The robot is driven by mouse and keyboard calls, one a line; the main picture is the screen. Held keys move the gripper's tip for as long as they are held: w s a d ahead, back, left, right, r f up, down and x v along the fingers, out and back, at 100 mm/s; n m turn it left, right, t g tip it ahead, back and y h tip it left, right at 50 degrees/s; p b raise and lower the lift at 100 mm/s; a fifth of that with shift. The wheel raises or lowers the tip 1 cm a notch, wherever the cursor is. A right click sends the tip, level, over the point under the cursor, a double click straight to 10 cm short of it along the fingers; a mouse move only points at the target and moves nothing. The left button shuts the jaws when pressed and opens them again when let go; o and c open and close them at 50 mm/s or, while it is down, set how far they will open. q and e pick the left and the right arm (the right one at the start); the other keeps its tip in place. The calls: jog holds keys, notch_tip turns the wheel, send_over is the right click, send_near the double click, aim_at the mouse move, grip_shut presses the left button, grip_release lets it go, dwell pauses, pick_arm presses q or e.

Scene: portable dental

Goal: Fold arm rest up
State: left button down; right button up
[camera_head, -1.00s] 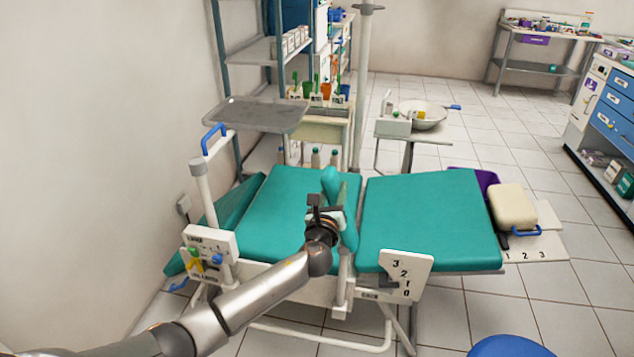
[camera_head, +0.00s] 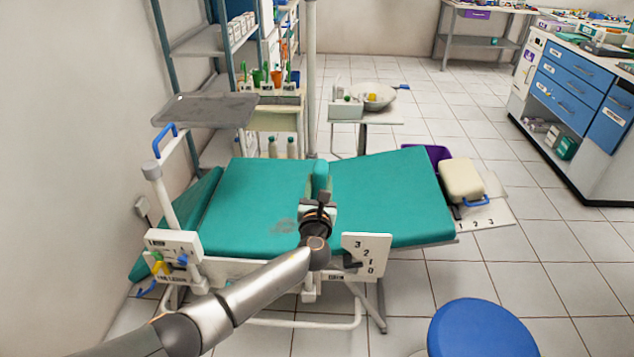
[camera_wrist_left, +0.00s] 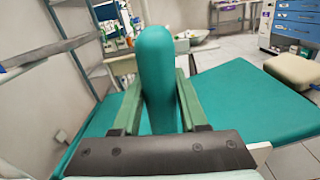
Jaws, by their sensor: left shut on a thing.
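The arm rest (camera_head: 320,175) is a narrow green padded bar with a rounded end, at the middle of the dental chair (camera_head: 262,200). In the head view, only its upper part shows above my left gripper (camera_head: 318,198). My left wrist hides the rest of it and its hinge. In the left wrist view, the arm rest (camera_wrist_left: 157,70) runs lengthwise between the two green fingers of my left gripper (camera_wrist_left: 158,95), with a finger along each side. The gripper is shut on it. My right gripper is not in view.
A number plate (camera_head: 366,257) hangs at the chair's near side. A control box (camera_head: 173,243) and a grey tray (camera_head: 204,111) are at the left. A blue stool (camera_head: 482,328) stands at the front right.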

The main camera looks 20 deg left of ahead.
pick_arm(q)
jog(key=shift+d, duration=0.15)
jog(key=c, duration=0.6)
grip_release()
jog(key=shift+d, duration=0.1)
jog(key=shift+o, duration=0.8)
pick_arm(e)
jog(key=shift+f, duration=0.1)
pick_arm(q)
jog(key=p+v, duration=0.2)
jog(key=v, duration=1)
jog(key=shift+s, duration=0.25)
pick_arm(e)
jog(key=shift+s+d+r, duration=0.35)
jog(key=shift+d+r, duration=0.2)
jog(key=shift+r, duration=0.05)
pick_arm(q)
jog(key=shift+f, duration=0.15)
